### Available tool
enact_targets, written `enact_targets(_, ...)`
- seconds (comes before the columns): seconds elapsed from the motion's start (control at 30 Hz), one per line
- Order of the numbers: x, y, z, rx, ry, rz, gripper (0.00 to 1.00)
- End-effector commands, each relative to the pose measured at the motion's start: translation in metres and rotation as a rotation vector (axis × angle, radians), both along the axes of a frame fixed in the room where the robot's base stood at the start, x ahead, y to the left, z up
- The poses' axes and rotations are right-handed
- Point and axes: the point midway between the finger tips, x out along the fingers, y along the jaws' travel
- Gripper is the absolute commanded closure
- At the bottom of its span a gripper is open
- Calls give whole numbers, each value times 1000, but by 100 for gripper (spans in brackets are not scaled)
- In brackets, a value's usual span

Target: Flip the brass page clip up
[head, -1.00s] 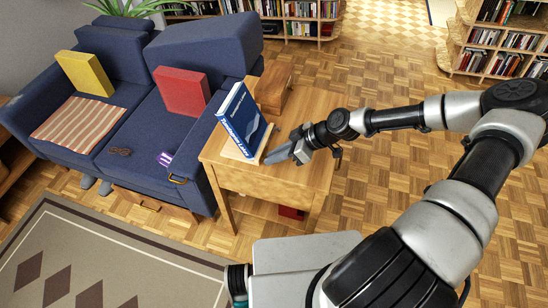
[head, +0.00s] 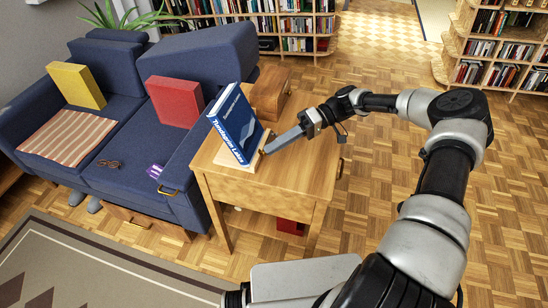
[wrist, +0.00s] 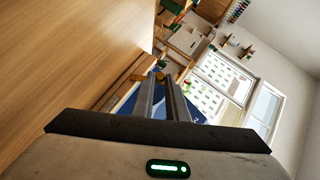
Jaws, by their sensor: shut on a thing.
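A blue book (head: 238,122) with white lettering leans upright on a wooden book stand (head: 236,160) on the side table. My gripper (head: 267,151) reaches in from the right, its long fingers at the right end of the stand, low beside the book. In the wrist view my gripper (wrist: 161,82) has its fingers close together, with the small brass page clip (wrist: 160,76) at their tips. The gripper is shut on the clip. The fingers hide most of it. The blue book (wrist: 122,106) shows behind the fingers.
The side table (head: 290,172) has bare wood to the right of the stand and a wooden box (head: 270,92) at its back. A blue sofa (head: 130,175) with yellow and red cushions stands close on the left. Open parquet lies to the right.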

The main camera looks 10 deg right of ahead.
Motion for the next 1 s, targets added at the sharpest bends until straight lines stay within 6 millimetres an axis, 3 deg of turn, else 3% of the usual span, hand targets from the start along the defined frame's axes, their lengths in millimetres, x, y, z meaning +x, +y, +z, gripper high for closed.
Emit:
enact_targets(0.03,3,0,-8,16,38,0,100)
enact_targets(0.5,15,-6,-7,129,318,3,100)
enact_targets(1.0,18,-7,-4,152,379,3,100)
